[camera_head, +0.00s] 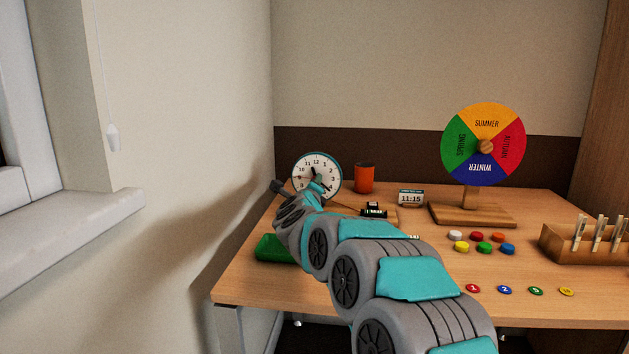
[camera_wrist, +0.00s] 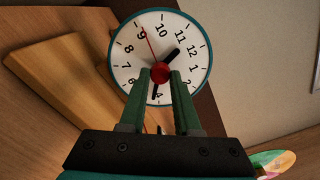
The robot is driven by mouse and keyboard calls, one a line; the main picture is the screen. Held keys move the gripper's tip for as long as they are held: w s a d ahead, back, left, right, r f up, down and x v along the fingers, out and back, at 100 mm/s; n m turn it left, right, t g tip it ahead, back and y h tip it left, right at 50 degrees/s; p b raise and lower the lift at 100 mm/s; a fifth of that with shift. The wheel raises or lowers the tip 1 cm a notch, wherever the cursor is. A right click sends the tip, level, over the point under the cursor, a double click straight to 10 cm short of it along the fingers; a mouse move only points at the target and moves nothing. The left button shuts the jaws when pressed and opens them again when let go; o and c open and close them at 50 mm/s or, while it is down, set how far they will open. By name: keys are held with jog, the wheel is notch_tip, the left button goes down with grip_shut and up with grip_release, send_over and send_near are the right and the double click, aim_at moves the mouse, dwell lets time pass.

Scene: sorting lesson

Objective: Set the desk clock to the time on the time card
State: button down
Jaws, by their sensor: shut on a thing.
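The desk clock (camera_head: 303,164) stands at the back left of the desk, white-faced with a dark teal rim. It fills the top of the wrist view (camera_wrist: 135,58), turned in the picture. My gripper (camera_wrist: 162,76) is shut on the red knob (camera_wrist: 160,70) at the middle of the clock face. The short black hand points between 11 and 12. The longer black hand points at or just past 4, and a thin red hand points near 9. The time card (camera_head: 411,198) reads 11:15 and stands right of the clock. My arm hides the clock's lower part in the head view.
An orange cup (camera_head: 364,178) stands close right of the clock. A season wheel (camera_head: 485,143) stands on a wooden base farther right. Coloured discs and numbered counters lie in front of it. A peg box (camera_head: 585,246) is at the far right. A green object (camera_head: 274,248) lies beside my arm.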

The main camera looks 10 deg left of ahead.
jog(key=n+p, duration=0.2)
jog(key=n, duration=0.1)
jog(key=shift+r+n, duration=0.2)
jog(key=shift+n, duration=0.1)
jog(key=shift+f+n+p, duration=0.1)
jog(key=shift+n+p, duration=0.3)
jog(key=shift+n, duration=1.5)
jog(key=c, duration=0.6)
grip_release()
jog(key=s, duration=0.4)
jog(key=s+b, duration=0.1)
jog(key=s, duration=0.2)
jog(key=shift+s+a, duration=0.2)
jog(key=shift+s, duration=0.2)
jog(key=shift+f, duration=0.1)
